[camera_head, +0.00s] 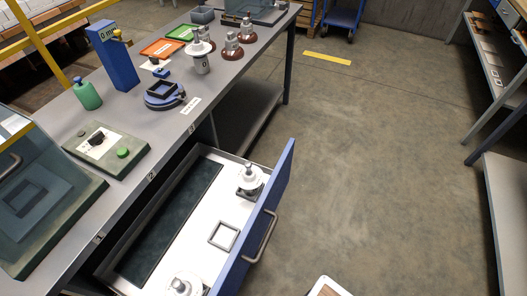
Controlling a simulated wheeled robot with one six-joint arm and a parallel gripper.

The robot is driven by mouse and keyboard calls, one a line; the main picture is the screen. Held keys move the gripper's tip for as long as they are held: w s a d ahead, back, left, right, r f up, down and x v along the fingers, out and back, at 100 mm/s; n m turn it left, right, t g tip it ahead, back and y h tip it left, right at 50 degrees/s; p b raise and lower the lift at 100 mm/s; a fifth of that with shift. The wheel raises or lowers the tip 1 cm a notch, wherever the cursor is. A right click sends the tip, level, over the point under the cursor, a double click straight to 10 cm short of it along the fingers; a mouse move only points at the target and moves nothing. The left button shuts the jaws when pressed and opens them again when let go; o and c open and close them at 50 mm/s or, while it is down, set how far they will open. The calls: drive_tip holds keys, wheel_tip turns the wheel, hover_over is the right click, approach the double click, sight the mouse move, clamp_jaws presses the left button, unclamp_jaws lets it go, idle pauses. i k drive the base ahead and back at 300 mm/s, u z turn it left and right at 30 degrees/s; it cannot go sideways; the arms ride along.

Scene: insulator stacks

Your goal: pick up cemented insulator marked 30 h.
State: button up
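I cannot read a "30 h" mark on any insulator. On the workbench (225,78) stands a white-grey insulator with a metal cap (201,62). Close behind it is another white one (205,36), partly hidden. Two brown insulators with metal caps, a nearer one (232,49) and a farther one (247,35), stand to their right. In the open drawer (203,238), one white insulator (249,176) stands at the far right corner. Another (181,287) is at the near end, cut by the bottom edge. My gripper is not in view.
The blue drawer front (262,225) juts into the aisle. An empty square frame (224,236) lies in the drawer. The bench holds a blue post (115,58), green bottle (88,95), control panel (107,147), blue round fixture (164,96), and orange and green trays. Floor (380,170) is mostly clear.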

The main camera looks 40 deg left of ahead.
sight(249, 177)
drive_tip(key=i, duration=1.75)
drive_tip(key=u, duration=3)
